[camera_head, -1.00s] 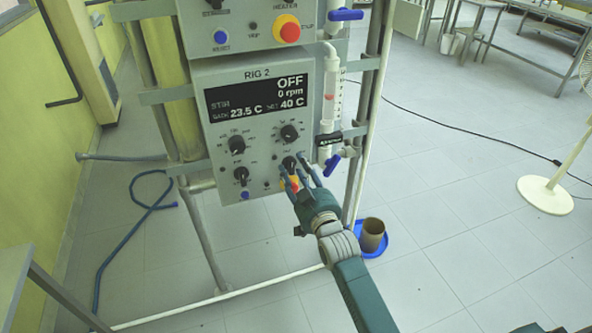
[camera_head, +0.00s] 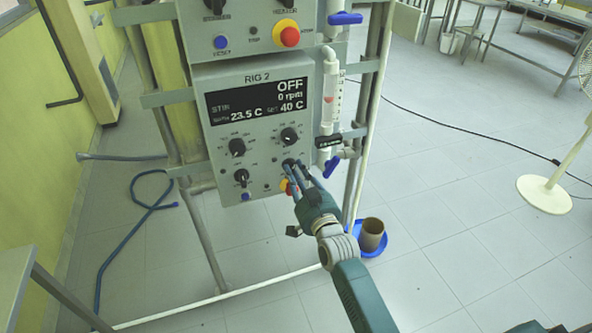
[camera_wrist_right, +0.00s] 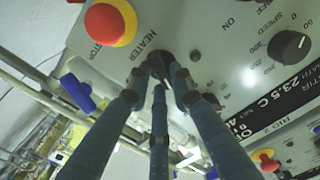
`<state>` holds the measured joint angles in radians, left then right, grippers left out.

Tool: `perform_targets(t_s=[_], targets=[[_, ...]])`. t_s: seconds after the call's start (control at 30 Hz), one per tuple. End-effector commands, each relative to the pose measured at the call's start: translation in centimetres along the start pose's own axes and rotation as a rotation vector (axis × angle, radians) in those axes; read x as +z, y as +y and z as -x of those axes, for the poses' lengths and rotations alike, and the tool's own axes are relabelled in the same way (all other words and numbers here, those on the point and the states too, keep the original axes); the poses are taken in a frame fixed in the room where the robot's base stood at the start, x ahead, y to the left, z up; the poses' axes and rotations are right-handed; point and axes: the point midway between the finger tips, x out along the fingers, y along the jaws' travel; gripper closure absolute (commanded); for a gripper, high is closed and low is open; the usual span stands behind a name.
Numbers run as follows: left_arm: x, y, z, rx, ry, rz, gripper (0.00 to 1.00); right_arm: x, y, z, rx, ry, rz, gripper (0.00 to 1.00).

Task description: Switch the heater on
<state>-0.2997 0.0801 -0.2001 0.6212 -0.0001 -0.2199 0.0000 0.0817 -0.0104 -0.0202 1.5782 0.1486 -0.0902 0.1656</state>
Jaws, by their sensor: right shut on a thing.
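The RIG 2 control box (camera_head: 262,150) hangs on the frame, with a display (camera_head: 258,101) reading OFF, 0 rpm, 23.5 C and set 40 C. The black heater knob (camera_head: 288,163) is at its lower right. In the wrist view this knob (camera_wrist_right: 158,64) sits beside the label HEATER. My right gripper (camera_head: 293,173) has its fingers closed around the knob. It also shows in the wrist view (camera_wrist_right: 160,82), where the fingers hide most of the knob. The left gripper is not in view.
A red and yellow stop button (camera_wrist_right: 108,23) sits close to the heater knob. Other knobs (camera_head: 237,147) are on the same panel. A blue-handled valve (camera_head: 332,166) stands just right of the box. A brown beaker (camera_head: 372,234) stands in a blue tray below.

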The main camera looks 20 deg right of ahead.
Motion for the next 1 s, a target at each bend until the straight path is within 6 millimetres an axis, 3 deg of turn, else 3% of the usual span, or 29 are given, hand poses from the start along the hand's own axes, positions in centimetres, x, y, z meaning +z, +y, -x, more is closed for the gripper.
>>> perform_targets(t_s=[0.6,1.0], targets=[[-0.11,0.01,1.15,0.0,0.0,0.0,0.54,0.38,0.21,0.01,0.001,-0.001,-0.545,1.0],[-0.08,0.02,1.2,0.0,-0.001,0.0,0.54,0.56,0.25,0.01,0.001,-0.001,-0.718,1.0]])
